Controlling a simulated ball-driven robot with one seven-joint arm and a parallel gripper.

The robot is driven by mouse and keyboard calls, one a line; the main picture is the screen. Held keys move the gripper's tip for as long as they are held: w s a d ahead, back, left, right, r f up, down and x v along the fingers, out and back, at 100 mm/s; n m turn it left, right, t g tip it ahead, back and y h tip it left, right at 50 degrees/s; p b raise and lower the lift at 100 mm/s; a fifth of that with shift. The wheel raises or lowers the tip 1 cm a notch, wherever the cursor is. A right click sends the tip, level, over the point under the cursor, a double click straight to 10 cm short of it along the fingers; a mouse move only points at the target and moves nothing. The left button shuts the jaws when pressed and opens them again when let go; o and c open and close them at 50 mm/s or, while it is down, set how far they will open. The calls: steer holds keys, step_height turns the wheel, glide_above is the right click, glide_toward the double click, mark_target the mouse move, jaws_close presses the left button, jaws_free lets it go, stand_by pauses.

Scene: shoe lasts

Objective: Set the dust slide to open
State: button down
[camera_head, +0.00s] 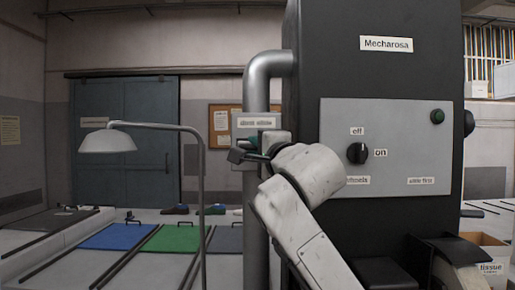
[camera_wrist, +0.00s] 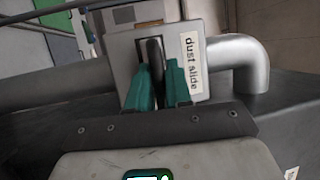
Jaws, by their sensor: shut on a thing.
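The dust slide is a pale grey box on the thick grey duct, with a "dust slide" label (camera_head: 256,122); the label also shows in the wrist view (camera_wrist: 192,63). A dark upright handle (camera_wrist: 155,50) stands in the box face. My gripper (camera_wrist: 158,72) has its teal fingers on either side of this handle and is shut on it. In the head view my gripper (camera_head: 246,147) is at the box, just below the label, and my wrist partly hides it. No open or closed marking on the slide is legible.
The black Mecharosa machine (camera_head: 386,62) stands right of the duct (camera_head: 258,85). A lamp (camera_head: 107,140) stands left, before benches with blue and green mats.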

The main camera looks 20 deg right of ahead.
stand_by(0.3)
steer(key=s+a, duration=0.2)
steer(key=s, duration=0.5)
steer(key=shift+a+p, duration=0.2)
steer(key=shift+p, duration=0.2)
steer(key=c, duration=1.2)
jaws_free()
steer(key=shift+s, duration=0.1)
steer(key=shift+o, duration=0.4)
